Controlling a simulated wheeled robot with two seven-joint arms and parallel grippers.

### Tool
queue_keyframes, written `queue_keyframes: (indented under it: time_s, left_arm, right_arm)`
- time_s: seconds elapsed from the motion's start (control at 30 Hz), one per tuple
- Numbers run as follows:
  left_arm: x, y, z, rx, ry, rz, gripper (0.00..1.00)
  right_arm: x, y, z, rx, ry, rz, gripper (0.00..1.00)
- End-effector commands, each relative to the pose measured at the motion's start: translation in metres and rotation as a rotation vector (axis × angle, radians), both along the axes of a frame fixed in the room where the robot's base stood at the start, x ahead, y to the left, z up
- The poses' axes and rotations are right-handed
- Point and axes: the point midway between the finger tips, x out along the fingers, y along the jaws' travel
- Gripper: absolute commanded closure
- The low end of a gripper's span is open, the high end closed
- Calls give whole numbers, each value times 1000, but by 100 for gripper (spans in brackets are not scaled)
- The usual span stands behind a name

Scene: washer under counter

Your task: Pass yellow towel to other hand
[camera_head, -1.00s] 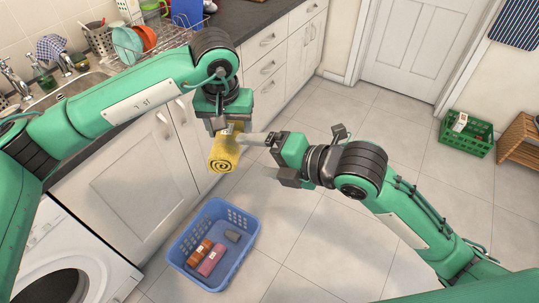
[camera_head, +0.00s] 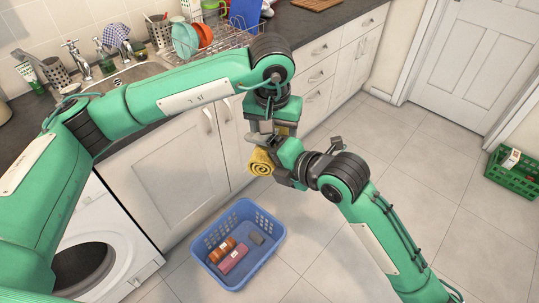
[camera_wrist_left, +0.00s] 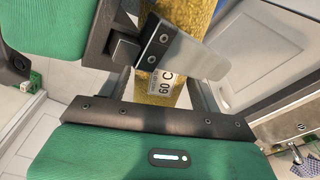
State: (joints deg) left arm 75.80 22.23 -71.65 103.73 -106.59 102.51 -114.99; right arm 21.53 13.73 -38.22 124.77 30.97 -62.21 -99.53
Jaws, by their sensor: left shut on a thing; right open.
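The rolled yellow towel (camera_head: 261,165) hangs below my left gripper (camera_head: 270,130), with its spiral end facing the head camera. My left gripper is shut on it. In the left wrist view the towel (camera_wrist_left: 157,99) has a white label with print. My right gripper (camera_head: 268,152) is open and at the towel from the right, with its fingers beside the roll. One metal finger of it crosses in front of the towel in the left wrist view. The fingers partly hide the towel, and I cannot tell whether the right fingers touch it.
A blue basket (camera_head: 208,262) with a few items stands on the floor below. The washer (camera_head: 125,255) and white cabinets (camera_head: 168,185) are at left under the counter. The sink and dish rack (camera_head: 215,45) are behind. A green crate (camera_head: 515,170) stands at right.

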Motion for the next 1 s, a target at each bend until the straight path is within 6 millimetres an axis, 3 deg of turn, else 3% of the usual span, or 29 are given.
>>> queue_keyframes:
  time_s: [0.07, 0.37, 0.4, 0.5, 0.83, 1.0]
  left_arm:
    - [0, 0, 1, 0, -1, 0, 65]
    - [0, 0, 1, 0, -1, 0, 65]
    - [0, 0, 1, 0, -1, 0, 30]
    - [0, 0, 1, 0, -1, 0, 10]
    - [0, 0, 3, 0, -1, 0, 10]
    - [-2, 0, 24, -1, -4, 0, 10]
  right_arm:
    - [0, 0, 0, 0, 0, 0, 14]
    - [0, 0, 0, -1, 2, -1, 69]
    - [0, 0, 0, 0, 0, 0, 69]
    - [0, -1, 0, 0, 0, 0, 69]
    - [0, 0, 1, 1, -1, 0, 69]
    - [0, 0, 1, 1, -1, 0, 69]
